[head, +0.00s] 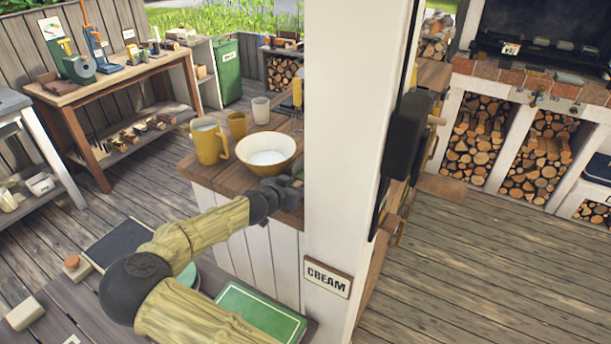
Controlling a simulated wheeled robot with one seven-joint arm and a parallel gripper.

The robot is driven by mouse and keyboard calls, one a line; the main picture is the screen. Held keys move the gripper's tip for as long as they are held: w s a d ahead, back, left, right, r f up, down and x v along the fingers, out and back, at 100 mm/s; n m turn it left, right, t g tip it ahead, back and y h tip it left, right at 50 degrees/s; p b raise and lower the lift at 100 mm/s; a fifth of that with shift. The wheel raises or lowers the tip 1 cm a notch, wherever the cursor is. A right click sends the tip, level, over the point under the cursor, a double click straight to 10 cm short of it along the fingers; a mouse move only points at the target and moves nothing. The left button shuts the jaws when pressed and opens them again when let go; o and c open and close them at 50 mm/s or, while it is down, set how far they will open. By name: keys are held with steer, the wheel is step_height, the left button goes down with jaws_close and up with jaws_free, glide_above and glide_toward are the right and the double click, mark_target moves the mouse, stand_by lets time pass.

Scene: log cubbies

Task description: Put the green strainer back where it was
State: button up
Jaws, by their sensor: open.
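I cannot make out a green strainer in the head view. My gripper (284,190) is the dark end of my arm, at the right edge of the wooden counter (215,175), just in front of the cream bowl (267,153). It is small and partly cut off by the white post (345,130), so its fingertips do not show clearly. I see nothing held in it. A green-rimmed piece, partly hidden behind my arm (187,275), shows low by the counter; I cannot tell what it is.
A yellow pitcher (208,141) and cups (237,124) stand on the counter. The post bears a CREAM sign (328,280). A flat green item (262,311) lies low in front. A workbench (100,85) stands at left; the right deck (470,260) is clear.

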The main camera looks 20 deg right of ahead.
steer(key=shift+c, duration=0.4)
jaws_close()
